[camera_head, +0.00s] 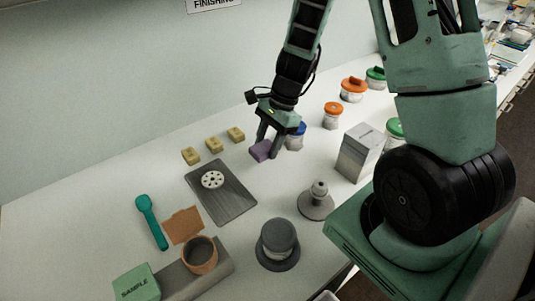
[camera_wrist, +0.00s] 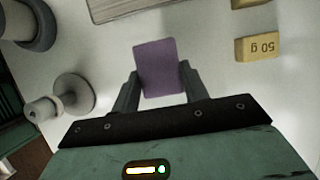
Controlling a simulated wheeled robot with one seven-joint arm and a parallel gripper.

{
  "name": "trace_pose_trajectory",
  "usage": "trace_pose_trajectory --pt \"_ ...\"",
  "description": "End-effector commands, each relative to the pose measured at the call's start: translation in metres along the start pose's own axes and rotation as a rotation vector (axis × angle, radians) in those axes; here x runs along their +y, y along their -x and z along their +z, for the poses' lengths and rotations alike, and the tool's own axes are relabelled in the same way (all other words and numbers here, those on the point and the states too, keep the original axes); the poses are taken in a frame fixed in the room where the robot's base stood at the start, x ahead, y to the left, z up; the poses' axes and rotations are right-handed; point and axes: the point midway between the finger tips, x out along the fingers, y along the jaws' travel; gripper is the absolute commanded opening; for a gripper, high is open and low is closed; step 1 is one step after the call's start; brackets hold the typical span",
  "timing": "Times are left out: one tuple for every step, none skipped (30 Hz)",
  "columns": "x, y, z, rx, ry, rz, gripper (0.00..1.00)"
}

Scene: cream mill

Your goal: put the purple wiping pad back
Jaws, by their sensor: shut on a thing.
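The purple wiping pad (camera_head: 261,151) is held between the fingers of my gripper (camera_head: 268,149), at the back middle of the white counter. In the wrist view the pad (camera_wrist: 159,66) stands out beyond the fingertips of my gripper (camera_wrist: 160,92), with a finger on each side. I cannot tell whether the pad touches the counter or hangs just above it. A resting place for the pad is not clear in either view.
Yellow weights (camera_head: 214,145) stand left of my gripper. A grey plate (camera_head: 231,203) with a white holed disc (camera_head: 213,179) lies in front. A blue-lidded jar (camera_head: 295,140) is close on the right, with a grey box (camera_head: 359,153) beyond. A grey pedestal (camera_head: 316,204) stands nearer.

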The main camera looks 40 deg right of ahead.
Motion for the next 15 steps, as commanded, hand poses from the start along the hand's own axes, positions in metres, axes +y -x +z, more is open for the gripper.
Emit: trace_pose_trajectory --pt "0.000 -0.006 -0.003 -0.001 -0.002 0.001 0.23" --pt "0.001 -0.010 -0.005 -0.002 -0.004 0.003 0.23" --pt "0.001 -0.016 -0.007 -0.002 -0.003 0.003 0.23" --pt "0.001 -0.021 -0.009 -0.002 -0.003 0.003 0.23" --pt "0.001 -0.025 -0.010 -0.002 -0.004 0.003 0.23" --pt "0.001 -0.029 -0.013 -0.001 -0.002 0.003 0.23" --pt "0.001 -0.033 -0.014 -0.001 -0.002 0.002 0.23" --pt "0.001 -0.035 -0.014 -0.002 -0.002 0.002 0.23" --pt "0.000 -0.036 -0.015 -0.001 -0.002 0.001 0.23" --pt "0.000 -0.037 -0.015 -0.001 -0.001 0.000 0.23" --pt "0.000 -0.038 -0.016 0.000 0.000 0.000 0.23" --pt "0.000 -0.038 -0.016 0.000 0.000 0.000 0.23" --pt "0.000 -0.037 -0.016 0.000 0.001 -0.001 0.23" --pt "0.000 -0.037 -0.016 0.000 0.001 -0.001 0.23" --pt "0.000 -0.037 -0.016 0.000 0.000 -0.001 0.23"
